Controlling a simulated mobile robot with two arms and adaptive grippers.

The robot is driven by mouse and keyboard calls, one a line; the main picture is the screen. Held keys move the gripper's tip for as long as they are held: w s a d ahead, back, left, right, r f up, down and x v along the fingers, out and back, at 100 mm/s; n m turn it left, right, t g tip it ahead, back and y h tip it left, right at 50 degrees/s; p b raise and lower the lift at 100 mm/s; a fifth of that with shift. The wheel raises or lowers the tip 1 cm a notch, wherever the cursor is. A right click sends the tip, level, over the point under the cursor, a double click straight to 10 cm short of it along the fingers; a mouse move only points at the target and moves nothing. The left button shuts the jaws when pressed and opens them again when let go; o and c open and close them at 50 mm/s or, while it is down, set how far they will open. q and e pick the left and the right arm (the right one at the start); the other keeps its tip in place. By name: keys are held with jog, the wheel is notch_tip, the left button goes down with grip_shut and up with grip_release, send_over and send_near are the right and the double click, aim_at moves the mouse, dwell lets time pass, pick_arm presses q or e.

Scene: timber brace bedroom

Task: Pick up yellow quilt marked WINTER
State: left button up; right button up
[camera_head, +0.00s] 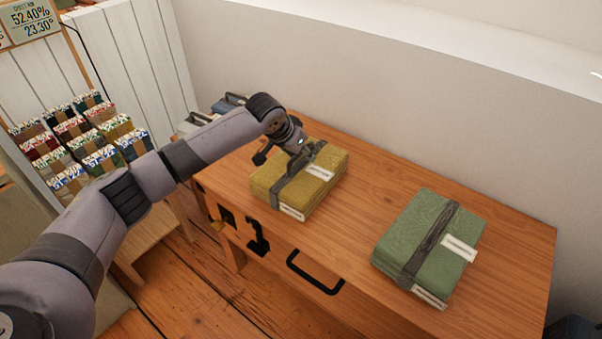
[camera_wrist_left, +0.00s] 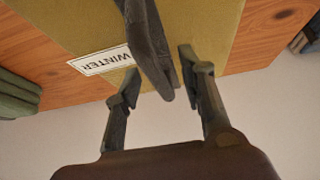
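The yellow quilt (camera_head: 311,189) lies folded on the wooden chest, with a dark grey strap (camera_head: 291,190) around it and white labels. In the left wrist view the quilt (camera_wrist_left: 75,22) carries a label (camera_wrist_left: 103,61) reading WINTER. My left gripper (camera_head: 285,154) is over the quilt's far edge. In the left wrist view its two fingers (camera_wrist_left: 158,72) are apart, one on each side of the strap (camera_wrist_left: 150,45). I see a gap between the strap and the fingers. Contact with the quilt cannot be told. My right gripper is not in view.
A green strapped quilt (camera_head: 415,235) lies on the right of the wooden chest (camera_head: 370,185). A wall runs behind the chest. A rack of small folded bundles (camera_head: 85,140) stands at left. Grey cases (camera_head: 228,103) sit at the chest's far left end. Bare wood separates the quilts.

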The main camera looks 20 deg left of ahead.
pick_arm(q)
grip_shut()
dwell(0.5)
dwell(0.3)
jog(key=shift+w+r, duration=0.15)
jog(key=shift+r, duration=0.05)
